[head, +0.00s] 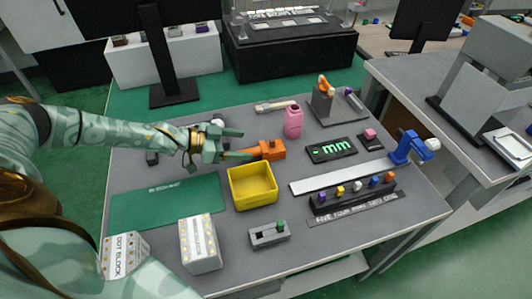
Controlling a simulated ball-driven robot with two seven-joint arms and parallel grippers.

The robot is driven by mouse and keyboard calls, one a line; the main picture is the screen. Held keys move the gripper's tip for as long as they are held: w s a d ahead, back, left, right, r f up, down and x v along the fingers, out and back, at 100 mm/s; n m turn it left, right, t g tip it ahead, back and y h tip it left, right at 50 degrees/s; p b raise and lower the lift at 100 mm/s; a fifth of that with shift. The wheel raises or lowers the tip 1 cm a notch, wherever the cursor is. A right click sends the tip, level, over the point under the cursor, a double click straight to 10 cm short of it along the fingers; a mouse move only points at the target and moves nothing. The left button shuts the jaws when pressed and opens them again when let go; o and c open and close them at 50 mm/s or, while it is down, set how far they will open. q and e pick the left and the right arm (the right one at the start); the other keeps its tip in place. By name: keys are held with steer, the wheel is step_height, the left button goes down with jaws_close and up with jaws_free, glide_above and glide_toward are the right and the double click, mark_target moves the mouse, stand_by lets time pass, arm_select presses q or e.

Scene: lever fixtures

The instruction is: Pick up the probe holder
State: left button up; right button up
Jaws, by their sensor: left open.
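An orange piece (264,149) with a blocky body lies on the grey table, just behind the yellow bin. It may be the probe holder, but no label shows and I cannot tell for sure. My left gripper (238,144) reaches in from the left, its two fingers apart and pointing right. The fingertips are at the left end of the orange piece; I cannot tell whether they touch it. Nothing is clearly held. My right gripper is not in view.
The yellow bin (252,187) stands in front of the orange piece. A pink bottle (293,124) stands behind it to the right. A slider box (269,234), white block (200,246), white strip (335,178) and blue fixture (407,149) surround it.

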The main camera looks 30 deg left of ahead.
mark_target(263, 147)
arm_select(q)
steer(key=b+x, duration=0.2)
steer(key=x, duration=0.3)
steer(key=shift+w+d+f, duration=0.15)
steer(key=shift+w+d, duration=0.05)
steer(key=shift+d, duration=0.15)
steer(key=shift+s, duration=0.1)
steer(key=c, duration=1.1)
